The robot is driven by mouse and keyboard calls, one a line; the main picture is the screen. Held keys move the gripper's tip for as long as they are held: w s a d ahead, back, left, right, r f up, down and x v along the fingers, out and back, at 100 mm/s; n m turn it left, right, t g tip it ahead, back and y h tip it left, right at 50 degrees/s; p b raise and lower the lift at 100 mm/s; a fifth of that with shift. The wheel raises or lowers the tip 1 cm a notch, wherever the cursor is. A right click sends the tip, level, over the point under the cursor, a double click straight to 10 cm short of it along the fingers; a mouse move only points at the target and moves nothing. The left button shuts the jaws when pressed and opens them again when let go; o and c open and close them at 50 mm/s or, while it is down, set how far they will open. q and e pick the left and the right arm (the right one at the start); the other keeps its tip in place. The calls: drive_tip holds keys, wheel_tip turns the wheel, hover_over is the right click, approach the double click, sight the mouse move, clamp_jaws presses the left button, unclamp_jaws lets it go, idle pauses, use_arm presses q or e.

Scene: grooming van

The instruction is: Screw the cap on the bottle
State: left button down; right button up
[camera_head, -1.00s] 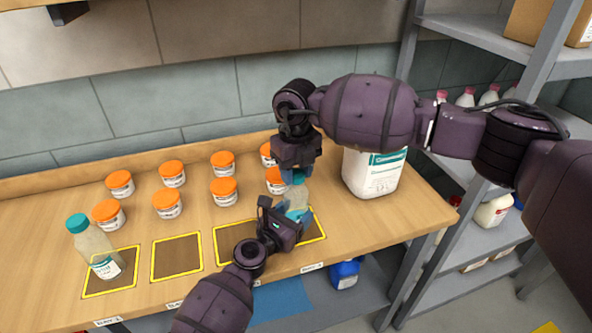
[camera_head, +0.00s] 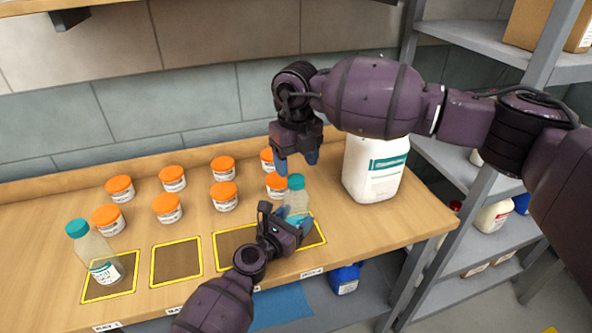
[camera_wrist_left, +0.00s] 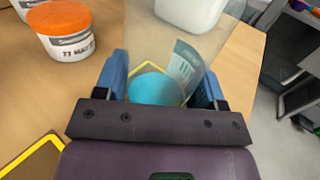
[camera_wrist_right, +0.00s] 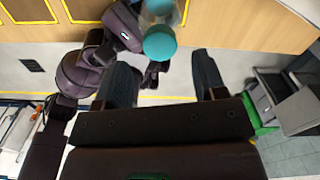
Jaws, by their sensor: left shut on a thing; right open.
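A clear bottle (camera_head: 297,203) with a teal cap (camera_head: 296,182) on its top stands upright at the right-hand yellow-outlined bay. My left gripper (camera_head: 288,220) is shut on the bottle's lower body. My right gripper (camera_head: 297,162) is open and empty, just above and apart from the cap. The right wrist view shows the cap (camera_wrist_right: 160,42) beyond the open fingers (camera_wrist_right: 165,80). How tightly the cap sits cannot be seen.
Another teal-capped bottle (camera_head: 100,258) stands in the left bay. The middle bay (camera_head: 177,258) is empty. Several orange-lidded jars (camera_head: 167,208) stand behind the bays. A large white jug (camera_head: 374,170) stands close on the right. Grey shelves (camera_head: 470,160) stand beyond the table's right end.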

sight(296, 178)
drive_tip(key=shift+r, duration=0.15)
drive_tip(key=shift+c, duration=0.4)
drive_tip(key=shift+w+a+r, duration=0.1)
drive_tip(key=shift+w+r, duration=0.05)
drive_tip(key=shift+r, duration=0.65)
drive_tip(key=shift+r+n, duration=0.45)
drive_tip(key=shift+n, duration=0.75)
drive_tip(key=n, duration=0.2)
drive_tip(key=r+n, duration=0.1)
drive_tip(key=n, duration=0.5)
drive_tip(key=shift+s, duration=0.2)
drive_tip(key=shift+f, duration=4.05)
